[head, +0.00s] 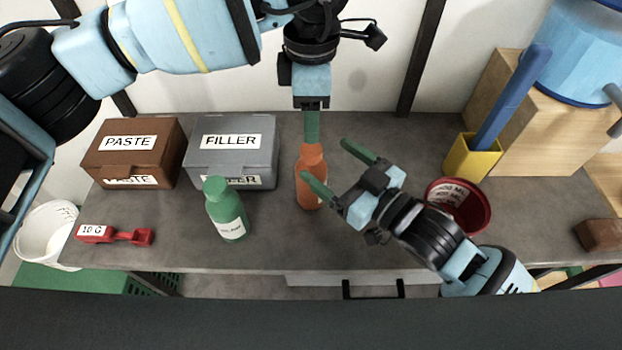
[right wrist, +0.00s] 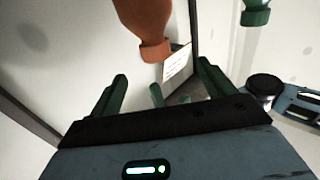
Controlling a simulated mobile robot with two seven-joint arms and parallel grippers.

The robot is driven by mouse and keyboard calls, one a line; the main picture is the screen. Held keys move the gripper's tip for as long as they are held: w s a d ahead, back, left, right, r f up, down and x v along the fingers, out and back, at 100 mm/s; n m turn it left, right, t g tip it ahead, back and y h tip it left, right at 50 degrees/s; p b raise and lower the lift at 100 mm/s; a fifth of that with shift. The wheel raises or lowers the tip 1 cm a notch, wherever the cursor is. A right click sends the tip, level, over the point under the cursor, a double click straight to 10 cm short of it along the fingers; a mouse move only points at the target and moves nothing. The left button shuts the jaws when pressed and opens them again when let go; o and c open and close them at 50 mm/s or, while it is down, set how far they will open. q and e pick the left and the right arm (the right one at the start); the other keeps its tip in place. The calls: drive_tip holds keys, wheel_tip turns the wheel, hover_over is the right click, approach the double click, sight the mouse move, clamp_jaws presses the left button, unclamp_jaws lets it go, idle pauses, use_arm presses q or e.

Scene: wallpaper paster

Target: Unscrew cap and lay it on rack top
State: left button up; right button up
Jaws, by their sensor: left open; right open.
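An orange bottle (head: 311,180) stands upright on the grey table, and its orange cap shows in the upside-down right wrist view (right wrist: 155,49). My left gripper (head: 311,140) points down over the bottle top; the wrist view shows its open green fingers (right wrist: 157,95) just beyond the cap, apart from it. My right gripper (head: 338,168) is open, coming from the right, with its fingers beside the bottle and nothing held. A green bottle (head: 229,211) with a white label stands left of the orange one. I cannot tell which thing is the rack.
Brown PASTE box (head: 118,171) and grey FILLER box (head: 231,165) stand at the back left. A red scoop (head: 110,234) lies front left. A red cup (head: 468,205), yellow holder (head: 468,162) and wooden block (head: 545,125) are at right. Table between bottles and front edge is clear.

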sight(323, 179)
use_arm(q)
drive_tip(key=shift+w, duration=0.1)
use_arm(e)
wheel_tip(323, 179, down, 7)
drive_tip(key=shift+w+r, duration=0.1)
use_arm(q)
drive_tip(key=shift+w+f, duration=0.1)
use_arm(e)
drive_tip(key=x, duration=0.6)
drive_tip(key=shift+f, duration=0.4)
drive_tip(key=shift+x, duration=0.8)
clamp_jaws()
use_arm(q)
drive_tip(key=m, duration=1.3)
drive_tip(key=shift+m, duration=0.4)
drive_tip(key=m, duration=0.4)
use_arm(e)
drive_tip(key=shift+d, duration=0.1)
